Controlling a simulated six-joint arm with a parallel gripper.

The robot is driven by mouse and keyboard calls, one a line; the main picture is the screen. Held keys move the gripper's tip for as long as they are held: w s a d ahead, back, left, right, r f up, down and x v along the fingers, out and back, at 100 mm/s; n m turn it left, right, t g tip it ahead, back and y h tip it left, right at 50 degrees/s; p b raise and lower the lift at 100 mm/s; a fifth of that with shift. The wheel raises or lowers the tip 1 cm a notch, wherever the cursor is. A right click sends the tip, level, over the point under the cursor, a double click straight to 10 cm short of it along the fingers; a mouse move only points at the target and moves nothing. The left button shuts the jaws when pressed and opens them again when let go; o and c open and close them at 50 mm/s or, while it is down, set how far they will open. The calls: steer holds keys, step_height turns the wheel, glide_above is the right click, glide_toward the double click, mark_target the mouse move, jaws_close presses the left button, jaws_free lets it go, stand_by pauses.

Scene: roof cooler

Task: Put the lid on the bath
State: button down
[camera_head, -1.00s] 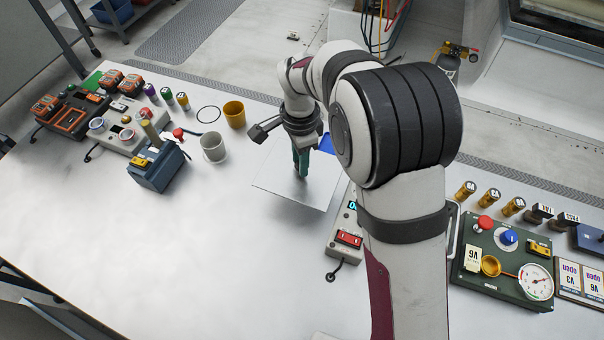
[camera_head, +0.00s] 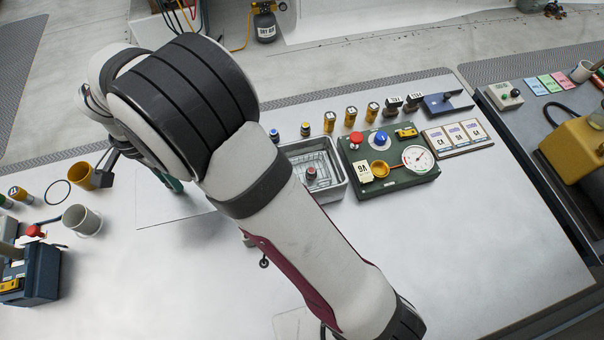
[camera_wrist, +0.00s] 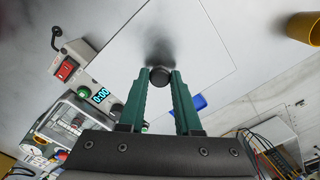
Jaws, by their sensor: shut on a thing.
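The lid looks like a thin, square, pale metal plate (camera_head: 165,208) on or close to the white bench, partly behind my arm. It fills the upper middle of the wrist view (camera_wrist: 195,45). My gripper (camera_wrist: 160,78) has its green fingers closed on a dark round knob (camera_wrist: 160,77) above the plate, seemingly the lid's. I cannot tell whether the plate is raised. In the head view only a bit of a green finger shows. The bath (camera_head: 343,170) is an open metal tub with a wire basket, right of my arm, partly hidden. In the wrist view it is lower left (camera_wrist: 60,110).
A green panel with a gauge (camera_head: 395,178) stands right of the bath, with several small bottles (camera_head: 351,115) behind. The bench front (camera_head: 170,280) is clear.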

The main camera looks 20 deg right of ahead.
steer(key=w+d+r, duration=0.1)
steer(key=d+r, duration=0.3)
steer(key=d, duration=0.8)
steer(key=w+d+r, duration=0.1)
steer(key=d+r, duration=0.2)
steer(key=d, duration=0.8)
steer(key=s+d+r, duration=0.4)
steer(key=s+d, duration=0.5)
steer(key=d, duration=0.5)
steer(key=w+a+f, duration=0.6)
steer(key=a+f, duration=0.3)
steer(key=f, duration=0.1)
steer(key=shift+w+a+f, duration=0.15)
steer(key=shift+a+f, duration=0.1)
steer(key=shift+f, duration=0.1)
